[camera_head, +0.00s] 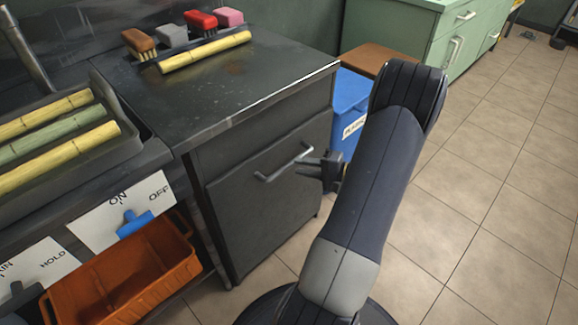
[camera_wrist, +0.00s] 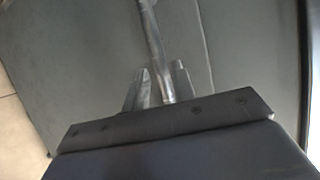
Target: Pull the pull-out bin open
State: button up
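The pull-out bin (camera_head: 255,215) has a dark grey front panel under the black counter and looks flush with the cabinet. Its metal bar handle (camera_head: 283,165) runs at a slant across the upper part of the panel. My gripper (camera_head: 308,166) is at the right end of the handle. In the wrist view the handle (camera_wrist: 152,35) runs down between the two fingertips of my gripper (camera_wrist: 162,76). The fingers are apart, with a gap beside the bar. Whether either finger touches it, I cannot tell.
A blue bin (camera_head: 350,95) with a white label stands right of the cabinet. An orange crate (camera_head: 125,275) sits at lower left, below the switch panels. Brushes and a cane (camera_head: 205,52) lie on the counter (camera_head: 215,100). Tiled floor (camera_head: 500,200) is clear at right.

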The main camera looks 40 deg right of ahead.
aim_at(290, 162)
jog(key=shift+b+x, duration=0.3)
jog(key=shift+x, duration=2)
grip_shut()
